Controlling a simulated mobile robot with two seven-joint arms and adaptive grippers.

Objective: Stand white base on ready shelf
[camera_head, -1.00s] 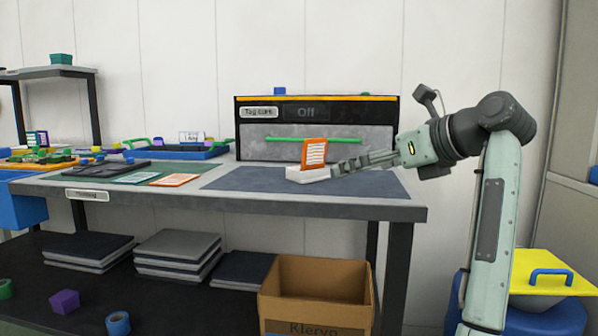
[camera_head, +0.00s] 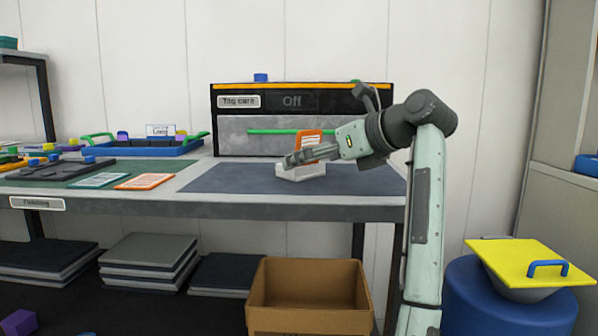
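A white base (camera_head: 301,173) sits on the dark blue-grey mat on the bench, in front of the machine labelled "Tag cure". An orange tag with white lines (camera_head: 308,140) stands upright in it. My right gripper (camera_head: 288,161) reaches in from the right, its fingers across the front of the tag and just above the base. The fingers partly hide the tag and the base's top; I cannot tell whether they touch either or how far apart they are. My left gripper is not in view. A shelf (camera_head: 22,57) shows at the upper left edge, with no readable label.
The cure machine (camera_head: 226,128) reads "Off" behind the mat (camera_head: 225,178). Orange and green cards (camera_head: 144,182) lie to the left, with a blue tray (camera_head: 182,149) beyond. Below are an open cardboard box (camera_head: 308,321) and stacked dark slabs. A yellow-lidded blue bin (camera_head: 510,300) stands right.

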